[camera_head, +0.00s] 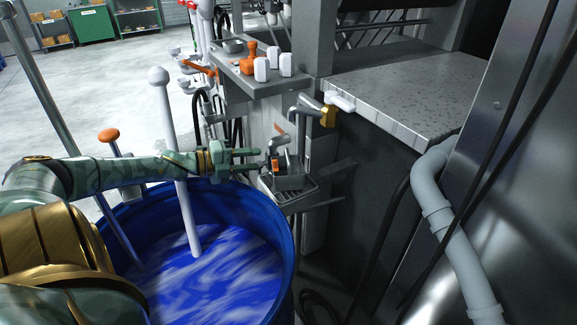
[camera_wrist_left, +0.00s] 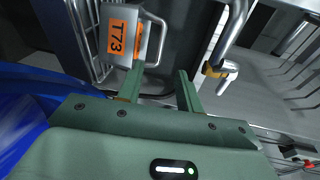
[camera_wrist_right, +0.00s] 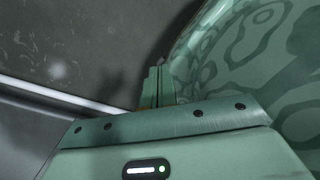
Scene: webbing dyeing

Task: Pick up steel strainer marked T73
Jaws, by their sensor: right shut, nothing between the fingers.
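The steel strainer marked T73 (camera_head: 292,182) rests at a small wire rack beside the blue drum in the head view. Its orange T73 label faces me in the left wrist view, where the grey strainer (camera_wrist_left: 122,14) shows at the top, left of centre. My left gripper (camera_head: 258,159) reaches in from the left, just short of the strainer. In the left wrist view its fingers (camera_wrist_left: 160,68) are apart with nothing held between them; the left finger overlaps the strainer's lower edge. Whether they touch is unclear. My right gripper (camera_wrist_right: 158,72) is shut and empty, seen only in its wrist view.
The blue drum (camera_head: 287,215) of blue liquid stands below my left arm, with a white rod (camera_head: 168,110) upright in it. A tap with a brass collar (camera_head: 328,116) juts above the rack (camera_head: 300,197). A grey shelf (camera_head: 232,78) with bottles and a stone-topped counter (camera_head: 400,90) stand behind.

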